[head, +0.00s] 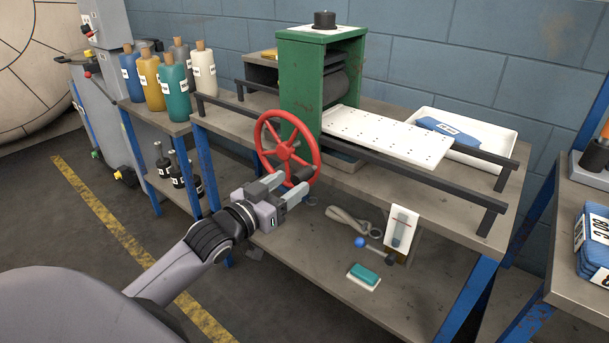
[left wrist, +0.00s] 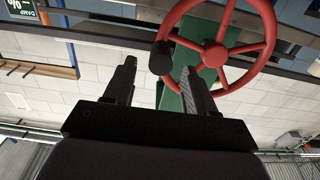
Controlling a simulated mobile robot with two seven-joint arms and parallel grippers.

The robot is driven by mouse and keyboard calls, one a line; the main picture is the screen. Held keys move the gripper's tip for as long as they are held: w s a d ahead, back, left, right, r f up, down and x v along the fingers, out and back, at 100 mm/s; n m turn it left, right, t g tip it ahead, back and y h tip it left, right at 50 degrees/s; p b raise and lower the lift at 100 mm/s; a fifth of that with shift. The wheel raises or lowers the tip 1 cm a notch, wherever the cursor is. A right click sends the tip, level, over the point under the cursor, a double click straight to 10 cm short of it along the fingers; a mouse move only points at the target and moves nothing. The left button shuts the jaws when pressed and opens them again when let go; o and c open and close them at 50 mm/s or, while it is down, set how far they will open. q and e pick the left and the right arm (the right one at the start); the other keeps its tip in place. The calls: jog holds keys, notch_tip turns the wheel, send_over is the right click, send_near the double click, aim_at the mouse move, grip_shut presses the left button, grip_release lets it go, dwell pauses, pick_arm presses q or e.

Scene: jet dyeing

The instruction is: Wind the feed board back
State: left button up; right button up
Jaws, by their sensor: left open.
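The red handwheel (head: 285,148) stands upright on the near side of the green press (head: 302,85). Its dark crank knob (head: 303,173) sits at the lower right of the rim. The white feed board (head: 388,136), dotted with small holes, lies on dark rails and extends right from the press rollers. My left gripper (head: 292,188) is open in front of the wheel's lower rim, close to the knob. In the left wrist view the knob (left wrist: 161,57) shows beyond the two fingers, roughly between them, with the wheel (left wrist: 215,55) to the right; I see no grip on it. My right gripper is not in view.
Several colored bottles (head: 172,85) stand on a side bench at the left. A white tray (head: 478,150) with a blue item lies behind the feed board. The lower shelf (head: 325,262) holds small tools and a teal block (head: 364,275). Dark rails (head: 420,183) run along the bench's front.

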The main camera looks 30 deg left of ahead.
aim_at(302, 175)
pick_arm(q)
jog(key=shift+w+d, duration=0.15)
jog(key=shift+w, duration=1.15)
jog(key=shift+w+d, duration=0.1)
jog(key=shift+w, duration=1.2)
grip_shut()
